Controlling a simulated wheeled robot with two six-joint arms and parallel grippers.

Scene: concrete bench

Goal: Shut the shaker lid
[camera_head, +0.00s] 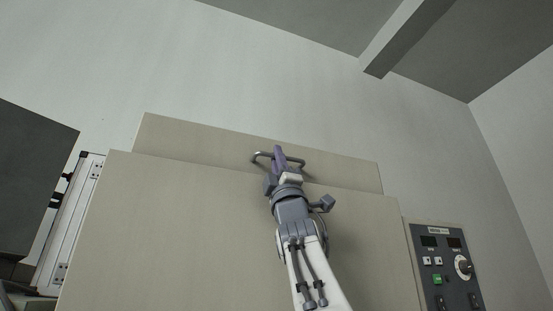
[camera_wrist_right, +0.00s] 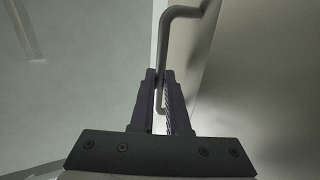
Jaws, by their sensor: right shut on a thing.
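The shaker lid (camera_head: 240,230) is a large beige panel that fills the middle of the head view, tilted up, with a raised strip behind its upper edge. A grey bar handle (camera_head: 258,155) stands out near the top of the lid. My right gripper (camera_head: 278,153) reaches up in front of the lid and is shut on the handle. In the right wrist view, the handle (camera_wrist_right: 181,12) runs down between the two dark fingers of the gripper (camera_wrist_right: 163,90). The left gripper is in neither view.
A control panel (camera_head: 438,262) with displays, a knob and a green button is to the right of the lid. A dark grey box (camera_head: 32,175) and a white metal frame (camera_head: 72,225) are at the left. Plain wall and open space lie above.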

